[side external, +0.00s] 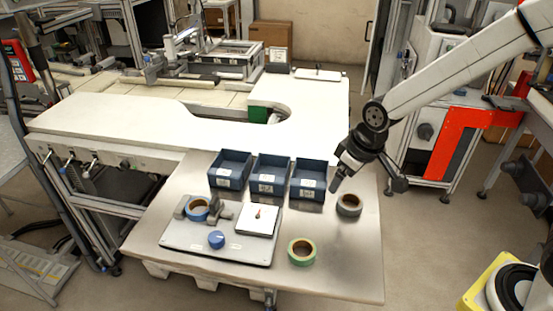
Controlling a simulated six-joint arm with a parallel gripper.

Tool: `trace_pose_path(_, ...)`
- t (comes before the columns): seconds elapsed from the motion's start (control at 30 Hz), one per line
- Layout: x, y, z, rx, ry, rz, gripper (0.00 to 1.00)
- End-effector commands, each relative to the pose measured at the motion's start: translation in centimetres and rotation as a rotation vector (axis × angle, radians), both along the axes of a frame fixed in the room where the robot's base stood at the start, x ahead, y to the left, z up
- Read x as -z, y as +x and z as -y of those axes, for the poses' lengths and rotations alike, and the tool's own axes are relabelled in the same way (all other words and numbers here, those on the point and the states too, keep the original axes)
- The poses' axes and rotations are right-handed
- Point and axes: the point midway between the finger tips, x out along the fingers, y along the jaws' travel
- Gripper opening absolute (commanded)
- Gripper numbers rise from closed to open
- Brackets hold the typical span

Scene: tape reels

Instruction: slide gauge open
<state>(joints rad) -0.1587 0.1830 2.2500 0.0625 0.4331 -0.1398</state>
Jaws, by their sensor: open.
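What looks like the slide gauge is a grey fixture (222,212) at the left of a pale base plate (190,243). A blue tape reel (188,214) sits against it, between its grey blocks. How wide the gauge stands is too small to tell. My gripper (336,186) is open and empty. It hangs above the steel table, to the right of the gauge and well apart from it, just left of and above a grey tape reel (349,211). A green tape reel (301,262) lies at the front right of the table.
Three blue bins (231,184) stand in a row behind the base plate. The plate also carries a blue round piece (217,240) and a white square pad (257,229) with a small brown item. The steel table (345,265) is bare at the front right.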

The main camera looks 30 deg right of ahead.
Motion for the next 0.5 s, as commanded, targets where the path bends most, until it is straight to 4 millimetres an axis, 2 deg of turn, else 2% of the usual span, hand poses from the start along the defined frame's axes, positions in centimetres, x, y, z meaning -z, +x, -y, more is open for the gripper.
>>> trace_pose_path(0.03,-0.2,1.4,-1.5,-0.042,0.003,0.007,0.88)
trace_pose_path(0.2,-1.0,5.2,-6.5,-0.180,0.013,0.031,0.88)
trace_pose_path(0.5,-2.0,9.8,-16.4,-0.419,0.038,0.076,0.88)
